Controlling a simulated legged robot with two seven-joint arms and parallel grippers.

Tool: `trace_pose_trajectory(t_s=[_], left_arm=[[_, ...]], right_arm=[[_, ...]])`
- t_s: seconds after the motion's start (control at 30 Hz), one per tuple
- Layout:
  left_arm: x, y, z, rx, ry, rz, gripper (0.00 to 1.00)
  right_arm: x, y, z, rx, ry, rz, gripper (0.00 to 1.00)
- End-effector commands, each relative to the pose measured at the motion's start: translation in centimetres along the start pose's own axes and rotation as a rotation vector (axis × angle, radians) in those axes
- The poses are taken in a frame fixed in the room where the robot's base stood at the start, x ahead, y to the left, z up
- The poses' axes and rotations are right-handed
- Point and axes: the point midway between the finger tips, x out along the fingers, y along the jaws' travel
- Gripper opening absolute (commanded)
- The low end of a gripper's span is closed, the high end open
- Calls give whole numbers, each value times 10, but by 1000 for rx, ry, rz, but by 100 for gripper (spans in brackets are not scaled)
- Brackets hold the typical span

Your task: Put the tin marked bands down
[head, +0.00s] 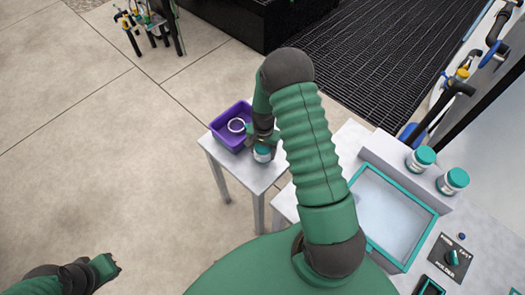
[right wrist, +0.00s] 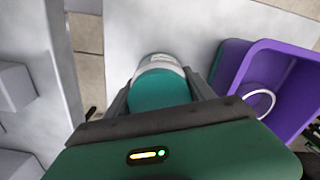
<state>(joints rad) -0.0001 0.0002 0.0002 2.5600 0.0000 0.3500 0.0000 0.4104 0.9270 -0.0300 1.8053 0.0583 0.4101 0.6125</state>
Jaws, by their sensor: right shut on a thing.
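A white tin with a teal lid (head: 262,153) is between the fingers of my right gripper (head: 263,140), over the small light table (head: 254,179). In the right wrist view the tin (right wrist: 160,86) sits upright between the two fingers, and my right gripper (right wrist: 160,100) is shut on it. Its marking cannot be read, and I cannot tell whether its base touches the table. My left gripper (head: 107,267) is low at the left, away from the tin; its fingers are not clear.
A purple tote (head: 228,141) with a white ring (head: 236,125) in it stands on the small table, beside the tin. Two similar teal-lidded tins (head: 420,159) (head: 453,181) stand on the right counter near a teal-rimmed basin (head: 421,236). Table room beside the tin is narrow.

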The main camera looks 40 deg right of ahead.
Motion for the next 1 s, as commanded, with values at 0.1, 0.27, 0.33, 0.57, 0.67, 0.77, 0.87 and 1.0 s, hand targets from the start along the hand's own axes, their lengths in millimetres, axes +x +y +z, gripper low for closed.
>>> trace_pose_trajectory(t_s=[0.1,0.27,0.33,0.57,0.67,0.77,0.87,1.0], left_arm=[[0,0,0,0,0,0,0],[0,0,0,0,0,0,0],[0,0,0,0,0,0,0],[1,0,0,0,0,0,0],[1,0,0,0,0,0,0],[1,0,0,0,0,0,0],[1,0,0,0,0,0,0],[0,0,0,0,0,0,0]], right_arm=[[13,0,0,0,1,-1,20],[14,0,0,-1,2,-2,20],[14,0,0,-1,2,-2,20],[16,0,0,-2,1,-1,80],[16,0,0,-2,1,-1,84],[16,0,0,-2,1,-1,84],[15,0,0,-2,1,-1,84],[3,-1,-1,-2,4,-3,84]])
